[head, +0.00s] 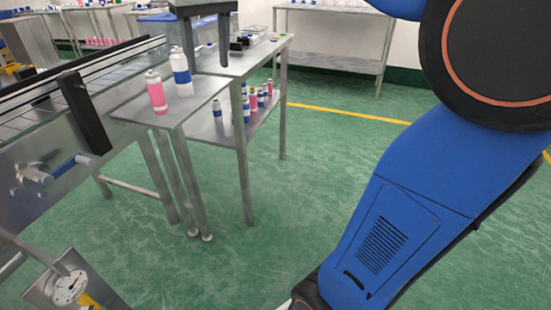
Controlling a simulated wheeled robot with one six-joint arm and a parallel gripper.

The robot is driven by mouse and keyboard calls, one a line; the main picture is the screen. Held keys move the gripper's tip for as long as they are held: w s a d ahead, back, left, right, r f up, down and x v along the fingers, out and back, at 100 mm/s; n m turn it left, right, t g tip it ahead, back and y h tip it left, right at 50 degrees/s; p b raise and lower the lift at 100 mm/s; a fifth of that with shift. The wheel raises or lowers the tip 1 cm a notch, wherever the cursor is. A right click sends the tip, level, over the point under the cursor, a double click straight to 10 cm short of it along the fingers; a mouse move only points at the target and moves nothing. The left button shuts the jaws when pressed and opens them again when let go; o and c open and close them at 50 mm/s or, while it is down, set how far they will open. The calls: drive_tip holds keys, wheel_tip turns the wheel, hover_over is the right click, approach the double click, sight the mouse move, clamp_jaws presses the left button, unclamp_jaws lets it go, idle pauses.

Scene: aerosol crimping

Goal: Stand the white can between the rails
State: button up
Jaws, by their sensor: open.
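A white can with a broad blue band (183,88) stands upright on the small metal table at upper left. A pink can with a white top (156,92) stands upright just left of it, close by. The conveyor (30,122) with long rails (120,52) runs along the left side, beside the small table. My blue arm fills the right side and reaches down past the bottom edge. My gripper is out of view.
The small table (135,112) adjoins a taller metal table (245,62), whose lower shelf holds several cans (262,95). A grey frame (200,8) rises behind the white can. A pressure gauge (70,287) sits at lower left. Green floor (270,220) is clear in the middle.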

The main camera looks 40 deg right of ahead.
drive_tip(key=s+d+f+t, duration=0.1)
drive_tip(key=s+f, duration=0.9)
drive_tip(key=f, duration=0.3)
drive_tip(key=s+d+f+t, duration=0.2)
drive_tip(key=s+f, duration=0.9)
drive_tip(key=f, duration=0.2)
drive_tip(key=shift+s+d+f, duration=0.25)
drive_tip(key=shift+s+f, duration=0.05)
drive_tip(key=shift+o, duration=0.4)
wheel_tip(320, 180, up, 36)
drive_tip(key=r+m+g, duration=0.1)
drive_tip(key=m+g, duration=0.4)
drive_tip(key=m, duration=1.3)
hover_over(181, 77)
drive_tip(key=w, duration=0.3)
drive_tip(key=f, duration=1.2)
drive_tip(key=shift+s+d+f, duration=0.25)
drive_tip(key=shift+s+f, duration=0.15)
drive_tip(key=shift+f, duration=1.2)
drive_tip(key=shift+s+f, duration=0.1)
drive_tip(key=shift+f, duration=1.2)
